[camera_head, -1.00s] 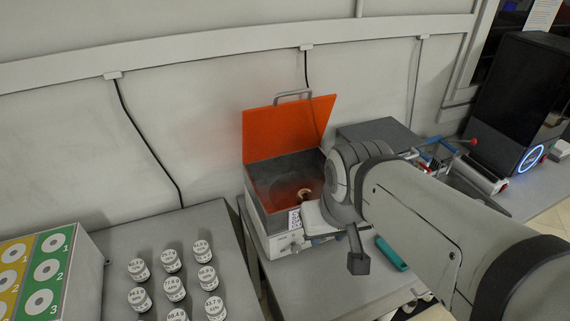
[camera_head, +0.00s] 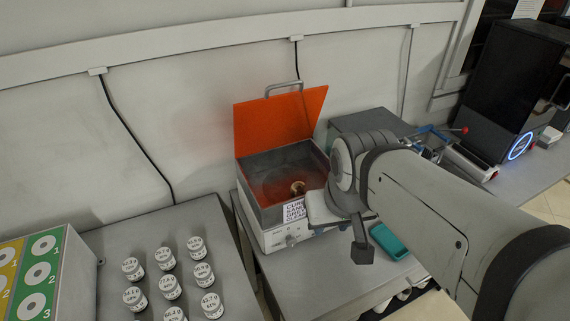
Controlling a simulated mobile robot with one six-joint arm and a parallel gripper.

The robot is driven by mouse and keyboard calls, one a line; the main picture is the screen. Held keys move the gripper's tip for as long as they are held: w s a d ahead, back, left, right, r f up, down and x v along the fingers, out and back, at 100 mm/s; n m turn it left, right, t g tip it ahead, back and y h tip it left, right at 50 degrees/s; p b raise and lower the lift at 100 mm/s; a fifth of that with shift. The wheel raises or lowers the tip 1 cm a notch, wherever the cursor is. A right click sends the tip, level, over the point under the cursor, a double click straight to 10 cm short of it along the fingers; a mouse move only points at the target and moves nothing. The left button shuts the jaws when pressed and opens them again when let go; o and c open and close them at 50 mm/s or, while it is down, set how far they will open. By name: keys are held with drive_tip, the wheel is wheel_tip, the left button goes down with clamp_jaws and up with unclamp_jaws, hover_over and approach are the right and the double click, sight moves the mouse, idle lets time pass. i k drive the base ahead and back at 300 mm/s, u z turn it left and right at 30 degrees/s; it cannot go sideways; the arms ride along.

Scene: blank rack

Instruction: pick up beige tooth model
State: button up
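A small beige, curved piece (camera_head: 297,187), which looks like the tooth model, lies inside the open curing box (camera_head: 262,213). The box has grey walls and a raised orange lid (camera_head: 280,119). My gripper end (camera_head: 326,208) is at the right front side of the box, in front of its wall, apart from the beige piece in the picture. Its fingers are not clear, so I cannot tell whether they are open or shut. My arm hides part of the box's right side.
Several white-lidded jars (camera_head: 170,286) stand on the grey table at left, beside a coloured, numbered dispenser (camera_head: 38,280). A teal object (camera_head: 389,241) lies right of the box under my arm. A black machine (camera_head: 512,90) stands at far right.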

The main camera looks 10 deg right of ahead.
sight(298, 184)
drive_tip(key=z, duration=0.05)
drive_tip(key=k, duration=0.55)
drive_tip(key=u, duration=2.45)
drive_tip(key=k, duration=0.8)
drive_tip(key=z, duration=1.9)
drive_tip(key=i, duration=1)
